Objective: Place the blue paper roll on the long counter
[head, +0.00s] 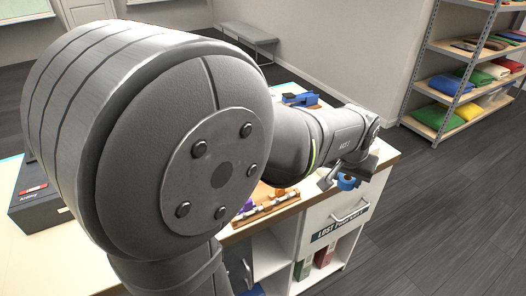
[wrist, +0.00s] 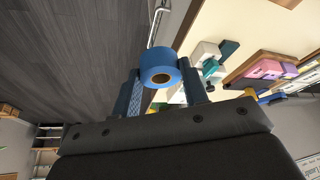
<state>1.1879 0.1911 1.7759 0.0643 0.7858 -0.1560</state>
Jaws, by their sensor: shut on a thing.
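The blue paper roll (wrist: 158,64) is between the two fingers of my gripper (wrist: 160,88) in the wrist view. Its round end with a brown core faces the camera. In the head view the blue roll (head: 347,183) shows small under my gripper (head: 346,172), near the counter's right front edge. My gripper is shut on the roll. The long counter (head: 384,158) has a pale top with a wooden edge. In the wrist view the counter top (wrist: 215,25) lies beyond the roll, to the right. I cannot tell whether the roll touches it.
A wooden tray (head: 268,208) with small items lies on the counter, left of my gripper. A blue item (head: 298,99) stands farther back. A dark box (head: 33,196) sits at the left. A drawer labelled "LOST PROPERTY" (head: 340,222) is below the edge. Shelves (head: 440,82) stand at the right.

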